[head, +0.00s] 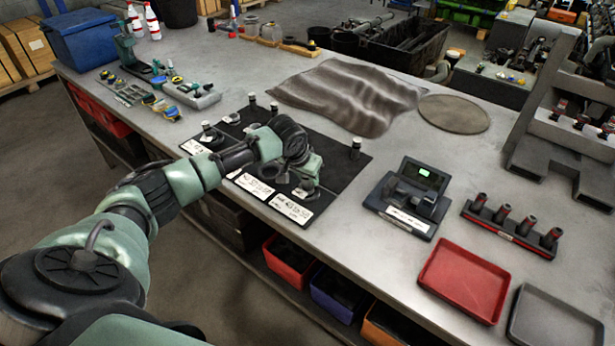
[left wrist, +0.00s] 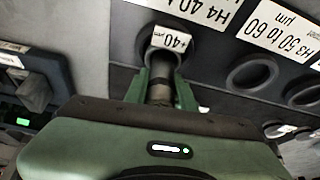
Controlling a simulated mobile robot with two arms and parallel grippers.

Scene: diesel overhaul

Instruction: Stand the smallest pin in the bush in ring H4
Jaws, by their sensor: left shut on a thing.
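My left gripper (head: 303,178) is over the front labelled edge of the black mat (head: 340,168). In the left wrist view its green fingers (left wrist: 160,92) are shut on a dark grey cylindrical pin (left wrist: 160,76). The pin's far end is at the ring beside the H4 label (left wrist: 205,12). A white "+40" tag (left wrist: 172,40) lies at that ring, and the ring's dark rim (left wrist: 192,62) shows around it. The pin and tag hide the bush, so I cannot tell whether the pin is inside it. My right gripper is not in view.
Another dark ring (left wrist: 254,71) is by the H3 label (left wrist: 282,28). A dark upright post (head: 355,148) stands on the mat's right. Further right are a gauge (head: 408,198), a rack of several pins (head: 510,232), a red tray (head: 464,280) and a grey tray (head: 553,322).

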